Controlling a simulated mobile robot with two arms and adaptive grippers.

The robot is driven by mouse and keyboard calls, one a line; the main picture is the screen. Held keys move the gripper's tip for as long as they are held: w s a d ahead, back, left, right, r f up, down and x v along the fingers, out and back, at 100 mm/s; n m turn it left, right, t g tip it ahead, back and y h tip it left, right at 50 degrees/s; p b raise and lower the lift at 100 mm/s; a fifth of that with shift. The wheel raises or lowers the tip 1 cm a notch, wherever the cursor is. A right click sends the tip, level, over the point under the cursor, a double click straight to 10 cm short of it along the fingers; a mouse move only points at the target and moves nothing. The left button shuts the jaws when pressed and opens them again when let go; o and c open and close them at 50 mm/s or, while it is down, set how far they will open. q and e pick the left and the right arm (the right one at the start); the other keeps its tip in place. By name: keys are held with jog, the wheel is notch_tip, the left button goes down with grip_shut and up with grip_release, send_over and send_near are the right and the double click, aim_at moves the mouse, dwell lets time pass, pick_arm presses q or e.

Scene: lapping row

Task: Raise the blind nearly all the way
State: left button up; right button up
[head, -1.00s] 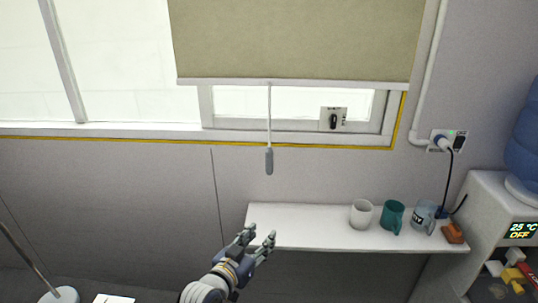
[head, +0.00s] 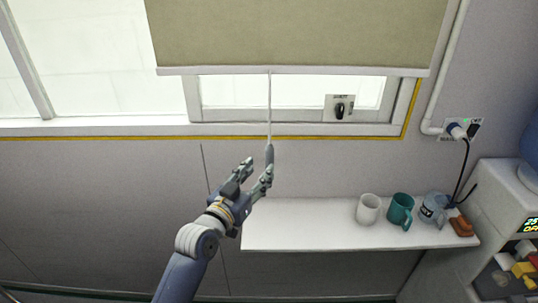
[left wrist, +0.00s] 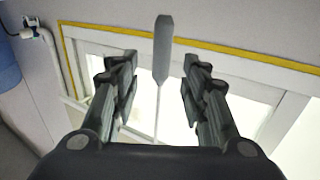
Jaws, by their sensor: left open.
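The olive-beige blind (head: 290,35) hangs over the upper part of the window, with a pale bottom bar. A thin pull cord (head: 268,105) hangs from the bar and ends in a grey handle (head: 269,155). My left gripper (head: 257,170) is open and empty, close to the handle in the head view; its right finger overlaps the handle's lower end. In the left wrist view the handle (left wrist: 163,50) shows between and beyond the two open fingers (left wrist: 160,78), apart from both. My right gripper is not in view.
A white shelf (head: 300,230) stands below the window, bearing a white mug (head: 369,209), a teal mug (head: 401,211), a clear mug (head: 433,208) and an orange-brown block (head: 462,227). A rotary switch (head: 339,108) sits at the window frame. A dispenser (head: 507,190) stands at the right.

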aim_at(267, 160)
pick_arm(q)
jog(key=x, duration=0.4)
jog(key=shift+w+p, duration=0.25)
jog(key=shift+p, duration=0.1)
jog(key=x, duration=0.2)
jog(key=shift+w+d, duration=0.15)
jog(key=shift+w, duration=0.2)
jog(key=shift+w+d+f, duration=0.1)
jog(key=shift+w+d, duration=0.1)
jog(key=shift+w, duration=0.1)
jog(key=shift+c, duration=0.8)
grip_shut()
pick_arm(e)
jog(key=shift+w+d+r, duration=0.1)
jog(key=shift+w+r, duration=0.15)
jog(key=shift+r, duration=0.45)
